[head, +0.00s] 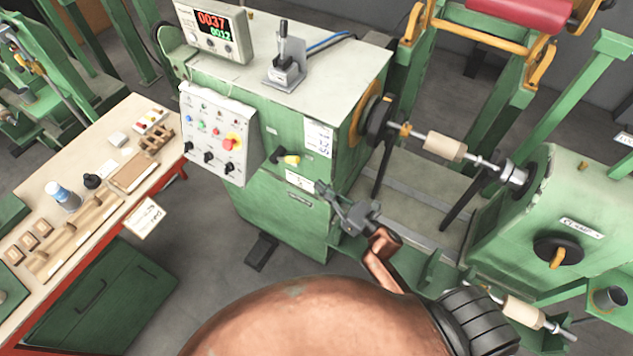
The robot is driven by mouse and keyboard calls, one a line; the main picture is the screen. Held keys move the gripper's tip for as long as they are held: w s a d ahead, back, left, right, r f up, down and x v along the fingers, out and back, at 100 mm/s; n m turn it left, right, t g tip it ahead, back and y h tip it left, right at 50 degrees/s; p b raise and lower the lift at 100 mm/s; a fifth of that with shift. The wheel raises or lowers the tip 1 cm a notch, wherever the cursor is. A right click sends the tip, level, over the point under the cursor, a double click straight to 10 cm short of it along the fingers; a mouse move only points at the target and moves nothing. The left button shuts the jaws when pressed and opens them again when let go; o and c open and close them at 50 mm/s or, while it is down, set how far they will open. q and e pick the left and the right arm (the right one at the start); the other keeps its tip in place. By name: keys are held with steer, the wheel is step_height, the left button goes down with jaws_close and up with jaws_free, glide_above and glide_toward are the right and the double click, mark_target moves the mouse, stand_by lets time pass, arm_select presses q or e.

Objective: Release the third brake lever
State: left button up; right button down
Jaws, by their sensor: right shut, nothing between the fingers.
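My right gripper (325,192) is shut and empty, close in front of the green winding machine (285,215). It is just below and to the right of a small yellow-tipped lever (290,159) on the machine's front, and apart from it. A grey upright lever (283,50) stands in a metal base on the machine's top. Yellow-orange arms (540,55) show on the green rack behind, around a red roll (520,12). I cannot tell which of these, if any, is the third brake lever. My left gripper is not in view.
A control panel (217,134) with buttons and knobs hangs on the machine's left front. A shaft with a wooden core (444,148) runs to the green tailstock (572,215) at right. A workbench (100,150) with tools stands at left.

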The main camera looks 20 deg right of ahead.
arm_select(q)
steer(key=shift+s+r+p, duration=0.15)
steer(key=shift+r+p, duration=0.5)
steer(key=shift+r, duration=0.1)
arm_select(e)
steer(key=x, duration=0.8)
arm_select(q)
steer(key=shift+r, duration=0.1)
arm_select(e)
steer(key=shift+w+r, duration=0.1)
steer(key=shift+w, duration=0.05)
